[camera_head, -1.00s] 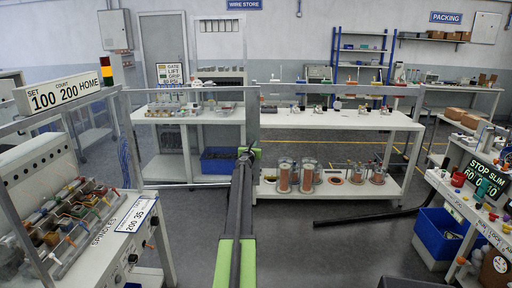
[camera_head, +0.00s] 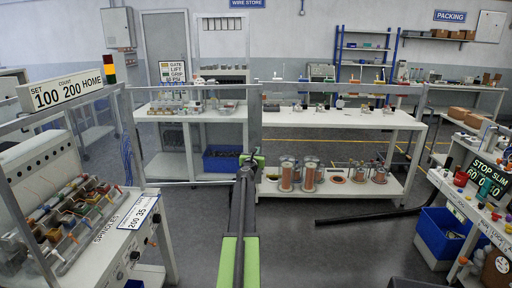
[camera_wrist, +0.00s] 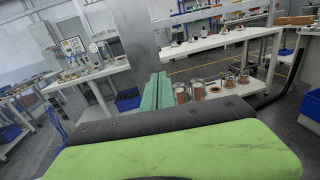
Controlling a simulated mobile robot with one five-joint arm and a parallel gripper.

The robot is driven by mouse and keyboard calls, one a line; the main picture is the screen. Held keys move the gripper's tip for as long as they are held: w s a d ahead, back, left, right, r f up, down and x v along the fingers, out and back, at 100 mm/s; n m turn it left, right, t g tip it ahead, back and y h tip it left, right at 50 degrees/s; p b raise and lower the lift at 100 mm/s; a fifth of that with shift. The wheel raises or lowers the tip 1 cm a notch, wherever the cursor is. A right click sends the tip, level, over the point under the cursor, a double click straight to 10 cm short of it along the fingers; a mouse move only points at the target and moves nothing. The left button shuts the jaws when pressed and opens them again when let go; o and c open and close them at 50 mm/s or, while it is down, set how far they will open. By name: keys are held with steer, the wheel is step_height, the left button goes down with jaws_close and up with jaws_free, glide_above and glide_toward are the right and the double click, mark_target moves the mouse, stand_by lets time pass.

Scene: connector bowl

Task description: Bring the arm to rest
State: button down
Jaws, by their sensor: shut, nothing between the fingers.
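My arm (camera_head: 238,262), green and black, reaches straight forward from the bottom middle of the head view. Its end, my gripper (camera_head: 252,160), is in front of a grey upright post between two benches. In the wrist view the two green fingers of my gripper (camera_wrist: 158,84) lie together, shut with nothing held. They point away over the floor toward the post and the bench.
A white bench (camera_head: 340,118) with copper spools (camera_head: 287,176) on its lower shelf stands ahead. A spindle machine (camera_head: 75,215) is at left, a side bench (camera_head: 470,207) at right.

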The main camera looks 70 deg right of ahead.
steer(key=shift+s+a, duration=0.4)
steer(key=shift+a, duration=0.35)
steer(key=shift+s+a, duration=0.35)
steer(key=shift+a, duration=0.35)
